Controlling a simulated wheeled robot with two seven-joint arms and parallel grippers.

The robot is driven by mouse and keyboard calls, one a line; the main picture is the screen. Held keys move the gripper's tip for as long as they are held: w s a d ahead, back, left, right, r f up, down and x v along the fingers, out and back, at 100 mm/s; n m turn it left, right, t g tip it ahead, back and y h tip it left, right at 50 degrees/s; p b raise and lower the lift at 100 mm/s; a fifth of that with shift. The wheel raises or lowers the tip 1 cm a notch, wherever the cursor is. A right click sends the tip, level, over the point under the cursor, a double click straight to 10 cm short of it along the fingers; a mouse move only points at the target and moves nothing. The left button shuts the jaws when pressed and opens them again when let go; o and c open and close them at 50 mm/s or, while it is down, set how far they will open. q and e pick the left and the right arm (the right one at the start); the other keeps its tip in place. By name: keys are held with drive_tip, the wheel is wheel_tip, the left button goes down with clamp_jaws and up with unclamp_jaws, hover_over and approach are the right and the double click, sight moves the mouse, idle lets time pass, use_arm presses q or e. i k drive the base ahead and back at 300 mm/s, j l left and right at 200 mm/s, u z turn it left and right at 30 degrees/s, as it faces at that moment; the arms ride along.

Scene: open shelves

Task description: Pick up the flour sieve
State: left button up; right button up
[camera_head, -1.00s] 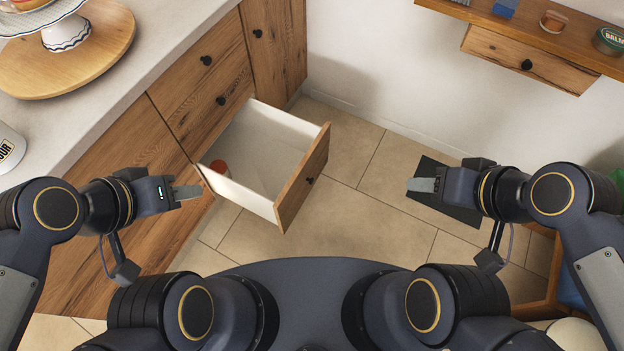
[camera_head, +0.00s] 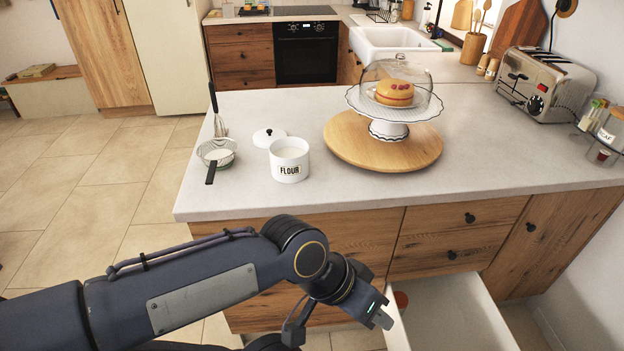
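The flour sieve (camera_head: 215,152) is a small wire-mesh bowl with a black handle, with something white in it. It is at the left end of the countertop, left of the white FLOUR canister (camera_head: 289,164). A whisk (camera_head: 220,126) with a black handle stands up just behind or in it; I cannot tell which. My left gripper (camera_head: 380,318) is below the counter's front edge, beside the open drawer, well apart from the sieve. Its fingers show nothing held, and their gap cannot be made out. My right gripper is out of view.
A cake stand with a glass dome (camera_head: 392,97) stands on a round wooden board (camera_head: 350,150). The canister's lid (camera_head: 269,137) lies behind it. The open drawer (camera_head: 445,315) juts out below the counter. A toaster (camera_head: 541,85) is at right. Floor left of the counter is clear.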

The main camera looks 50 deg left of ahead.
sight(217, 152)
drive_tip(key=u, duration=2.5)
